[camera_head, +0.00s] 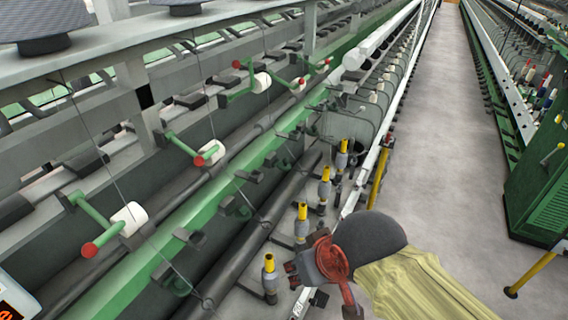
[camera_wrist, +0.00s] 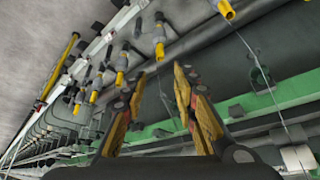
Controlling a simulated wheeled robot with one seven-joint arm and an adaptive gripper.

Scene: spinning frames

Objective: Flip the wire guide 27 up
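Several small dark guide pieces sit along the long green rail (camera_head: 190,222) in the head view, one of them a dark guide (camera_head: 248,176). I see no numbers, so I cannot tell which is wire guide 27, or whether it is up or down. In the wrist view, a dark guide piece (camera_wrist: 262,80) with a thin wire beside it is right of my fingers. My gripper (camera_head: 292,274) is at the bottom of the head view, beside the yellow-topped spindles. In the wrist view, my gripper (camera_wrist: 160,78) has its fingers apart with nothing seen between them.
Several yellow-topped spindles (camera_head: 269,264) stand in a row close to my gripper. Red-tipped green arms with white rolls (camera_head: 129,218) stick out above the rail. Thin wires hang down in front of it. A clear grey aisle (camera_head: 430,150) runs at right, beside a green cabinet (camera_head: 541,180).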

